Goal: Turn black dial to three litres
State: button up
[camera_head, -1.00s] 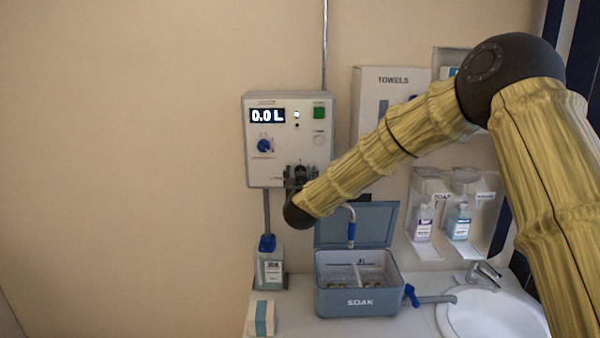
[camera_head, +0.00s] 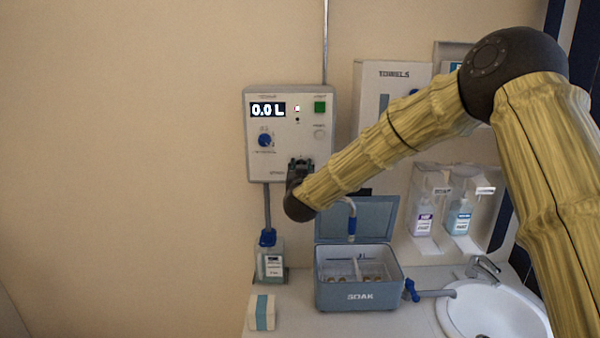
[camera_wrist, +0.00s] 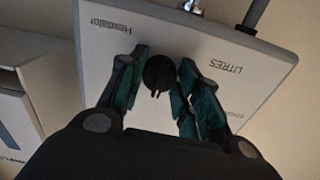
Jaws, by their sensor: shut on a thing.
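The black dial (camera_wrist: 158,73) shows in the wrist view on the pale panel, beside the printed word LITRES. A pointer notch on it faces the lower edge of the picture. My gripper (camera_wrist: 160,78) has one green-padded finger on each side of the dial and is shut on it. In the head view my gripper (camera_head: 301,166) is at the lower right of the wall unit (camera_head: 262,168) and hides the dial. The unit's display (camera_head: 267,110) reads 0.0 L. The dial's scale marks cannot be read.
The unit also bears a blue knob (camera_head: 265,141) and a green button (camera_head: 320,107). Below are an open SOAK box (camera_head: 360,297), a bottle (camera_head: 271,266) and a sink (camera_head: 490,315). A towel dispenser (camera_head: 372,90) hangs right of the unit, behind my arm. The wall at left is clear.

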jog(key=m+b, duration=0.7)
jog(key=b, duration=0.3)
jog(key=m+b, duration=0.8)
jog(key=b, duration=0.2)
jog(key=m+b, duration=0.8)
jog(key=b, duration=0.2)
jog(key=shift+f, duration=0.25)
jog(key=shift+r+m, duration=0.15)
jog(key=shift+m, duration=0.25)
jog(key=o, duration=1.1)
jog(key=shift+c, duration=0.2)
jog(key=shift+s+r, duration=0.1)
jog(key=s, duration=1.2)
